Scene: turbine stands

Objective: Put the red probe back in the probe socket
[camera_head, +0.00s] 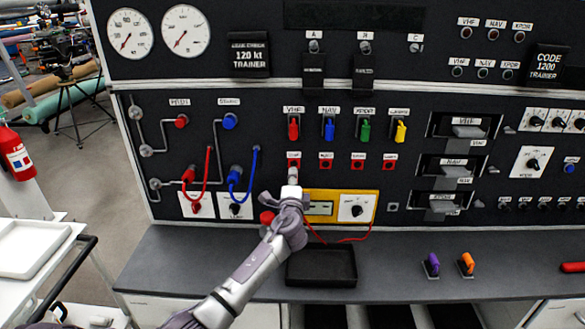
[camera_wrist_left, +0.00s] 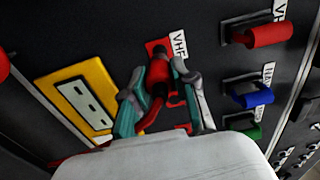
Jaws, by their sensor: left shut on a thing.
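My left gripper (camera_head: 291,196) is up against the panel, just below the VHF label. In the left wrist view the gripper (camera_wrist_left: 163,88) is shut on the red probe (camera_wrist_left: 159,72), a finger on each side. The probe's end points at the red square VHF jack (camera_wrist_left: 160,43); I cannot tell whether it is in it. In the head view the gripper hides the probe. The yellow meter (camera_head: 367,196) is just right of the gripper, with a red lead (camera_head: 350,239) below it. A round red part (camera_head: 267,217) sits left of the gripper; I cannot tell if it is the probe socket. My right gripper is out of view.
A black tray (camera_head: 322,266) stands on the grey shelf (camera_head: 390,285) below the meter. Purple (camera_head: 432,264) and orange (camera_head: 466,264) plugs stand to its right. Red (camera_head: 293,127), blue, green and yellow switches stick out above. Red and blue hoses hang to the left.

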